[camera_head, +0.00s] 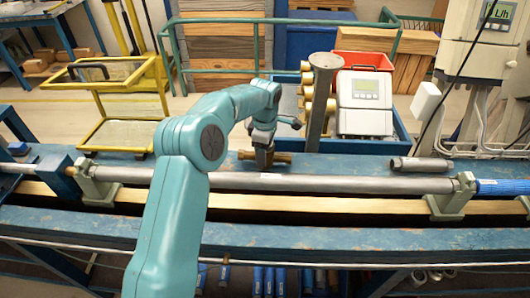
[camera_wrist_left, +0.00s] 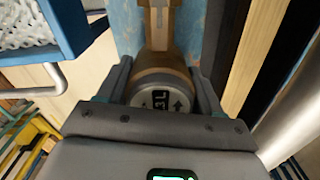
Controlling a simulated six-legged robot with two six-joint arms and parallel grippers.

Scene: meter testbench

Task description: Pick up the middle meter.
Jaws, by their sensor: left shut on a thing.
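The meter (camera_head: 281,157) is a small brass-coloured body with pipe ends, lying on the blue bench behind the long grey pipe. In the left wrist view the meter (camera_wrist_left: 160,92) shows its round grey dial face with dark markings and a brass pipe end pointing away. My left gripper (camera_head: 264,156) reaches down over it from above. In the left wrist view the gripper's fingers (camera_wrist_left: 163,88) sit on both sides of the meter's round body, shut on it. In the head view the gripper hides part of the meter. My right gripper is not in view.
A long grey pipe (camera_head: 330,184) runs across the bench in front of the meter. A grey post (camera_head: 320,105) and a white display unit (camera_head: 364,102) stand behind, to the right. A short grey pipe (camera_head: 420,164) lies at right. A yellow cart (camera_head: 120,120) stands behind left.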

